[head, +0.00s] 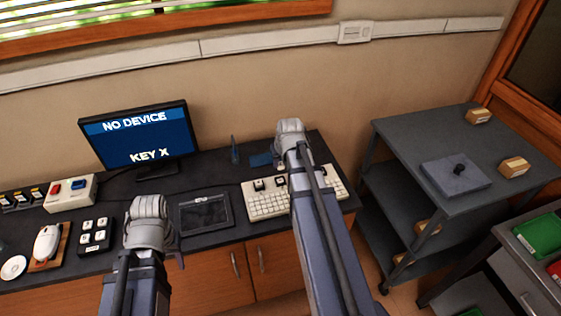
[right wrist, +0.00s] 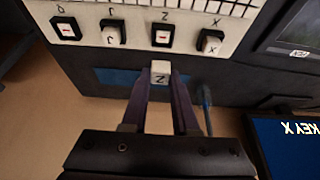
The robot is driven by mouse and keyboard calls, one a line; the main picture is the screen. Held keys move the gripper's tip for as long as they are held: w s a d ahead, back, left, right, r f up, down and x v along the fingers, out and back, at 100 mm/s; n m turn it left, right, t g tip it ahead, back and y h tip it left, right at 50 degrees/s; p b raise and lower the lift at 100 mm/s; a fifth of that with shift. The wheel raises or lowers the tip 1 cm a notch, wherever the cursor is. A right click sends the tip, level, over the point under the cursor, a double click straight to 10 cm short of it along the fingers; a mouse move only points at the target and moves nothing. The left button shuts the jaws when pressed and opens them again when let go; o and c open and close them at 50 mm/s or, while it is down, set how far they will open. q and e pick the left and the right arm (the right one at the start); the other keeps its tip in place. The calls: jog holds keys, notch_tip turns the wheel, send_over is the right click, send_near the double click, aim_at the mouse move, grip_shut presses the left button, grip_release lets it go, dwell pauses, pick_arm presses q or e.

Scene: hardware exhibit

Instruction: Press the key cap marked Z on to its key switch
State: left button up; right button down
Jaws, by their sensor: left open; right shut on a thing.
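A white key cap marked Z (right wrist: 160,73) is pinched between the fingertips of my right gripper (right wrist: 160,82) in the right wrist view. The white keyboard (head: 268,206) lies on the dark desk, with a row of key positions along its back edge. In the right wrist view, the key switch labelled Z (right wrist: 160,38) is bare, showing a dark square with a red mark. The held cap is apart from it, behind the keyboard's back edge. In the head view my right arm hides part of the keyboard. My left gripper (head: 160,245) is open near the desk's front edge.
A monitor (head: 140,140) reads "NO DEVICE" and "KEY X". A dark tablet (head: 206,212) lies left of the keyboard. A blue upright item (head: 235,150) stands behind.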

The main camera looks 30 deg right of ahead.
aim_at(280, 178)
jog(key=shift+a+f+b, duration=0.1)
jog(key=shift+f+b, duration=0.35)
jog(key=shift+f, duration=0.1)
notch_tip(280, 178, down, 5)
jog(key=b, duration=0.4)
jog(key=shift+r+b, duration=0.1)
jog(key=shift+b, duration=0.25)
jog(key=shift+f+b, duration=0.35)
dwell(0.9)
jog(key=shift+c, duration=0.6)
grip_release()
jog(key=shift+r, duration=0.1)
jog(key=shift+r+p, duration=3.5)
jog(key=shift+p, duration=0.05)
